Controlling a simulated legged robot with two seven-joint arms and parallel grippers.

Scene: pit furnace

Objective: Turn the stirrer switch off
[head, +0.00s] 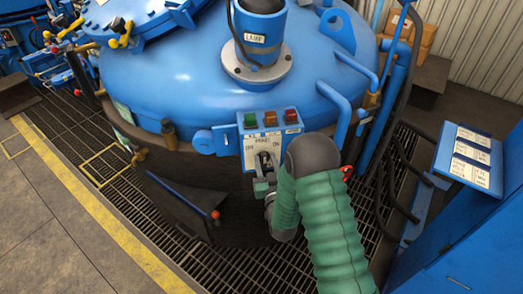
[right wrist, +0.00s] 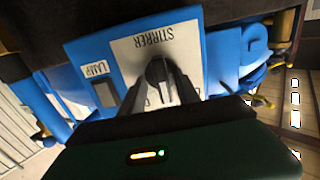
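The stirrer switch is a dark knob (right wrist: 157,70) on a white plate marked STIRRER (right wrist: 190,58), upside down in the right wrist view. In the head view its plate (head: 250,155), with OFF at left and ON at right, is on the furnace's front. My right gripper (head: 264,168) is at this plate. Its two dark fingers (right wrist: 158,88) stand apart on both sides of the knob, very near it. I cannot tell whether they press on it. The fingers partly hide the knob and the OFF and ON marks. My left gripper is not in view.
Green, orange and red buttons (head: 270,119) sit just above the plate. A LAMP switch (right wrist: 105,93) is beside it. Blue pipes (head: 338,108) rise at the right of the blue furnace lid (head: 190,70). A blue stand with labels (head: 470,158) is at right.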

